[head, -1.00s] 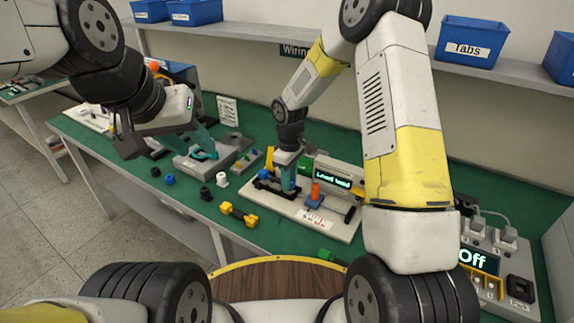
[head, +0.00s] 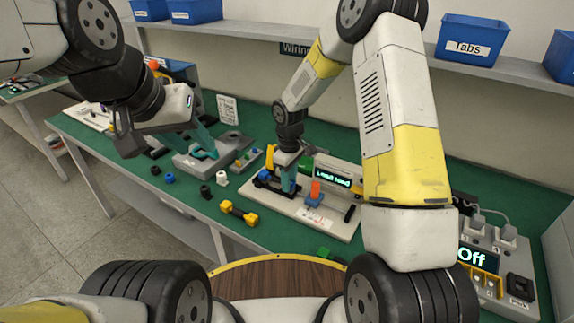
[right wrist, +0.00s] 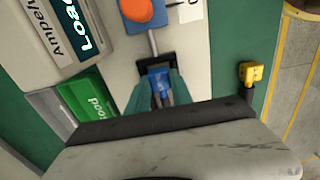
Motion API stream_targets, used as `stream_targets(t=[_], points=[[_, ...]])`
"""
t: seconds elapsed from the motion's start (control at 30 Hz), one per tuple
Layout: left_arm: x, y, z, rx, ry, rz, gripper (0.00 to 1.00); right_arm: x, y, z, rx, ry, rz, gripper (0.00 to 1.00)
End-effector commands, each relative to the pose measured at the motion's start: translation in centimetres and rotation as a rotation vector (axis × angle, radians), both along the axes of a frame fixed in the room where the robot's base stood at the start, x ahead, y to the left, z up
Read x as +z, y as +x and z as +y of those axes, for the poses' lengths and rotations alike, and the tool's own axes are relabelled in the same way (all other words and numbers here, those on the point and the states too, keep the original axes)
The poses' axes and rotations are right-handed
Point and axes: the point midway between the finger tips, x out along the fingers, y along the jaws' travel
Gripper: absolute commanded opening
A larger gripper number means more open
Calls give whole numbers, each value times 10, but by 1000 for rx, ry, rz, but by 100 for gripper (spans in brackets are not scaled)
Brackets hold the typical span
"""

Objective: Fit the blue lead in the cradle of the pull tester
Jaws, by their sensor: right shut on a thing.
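My right gripper (head: 288,184) is shut on the blue lead over the pull tester (head: 335,227), a pale board with a lit display (head: 332,176). In the right wrist view the teal fingers (right wrist: 157,98) close around the blue lead (right wrist: 158,77). Its blue end lies at the black cradle (right wrist: 154,62), which sits at the end of a metal rod. I cannot tell whether the lead is fully seated. My left gripper (head: 203,143) hangs over a grey fixture (head: 189,163); its finger gap is unclear.
A blue block with an orange top (head: 314,192) stands on the tester beside the right gripper. A power panel (head: 478,257) reads Off.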

Motion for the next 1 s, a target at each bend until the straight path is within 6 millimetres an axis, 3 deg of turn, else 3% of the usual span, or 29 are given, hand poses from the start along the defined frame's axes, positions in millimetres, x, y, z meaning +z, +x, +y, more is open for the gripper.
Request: stream_targets(t=[0.23,0.27,0.37,0.67,1.0], points=[[0,0,0,0,0,0,36,-5,0,0,0,0,0,0],[0,0,0,0,0,0,36,-5,0,0,0,0,0,32],[0,0,0,0,0,0,36,-5,0,0,0,0,0,52],[0,0,0,0,0,0,36,-1,0,0,0,0,0,52],[0,0,0,0,0,0,36,52,1,0,0,1,-4,52]])
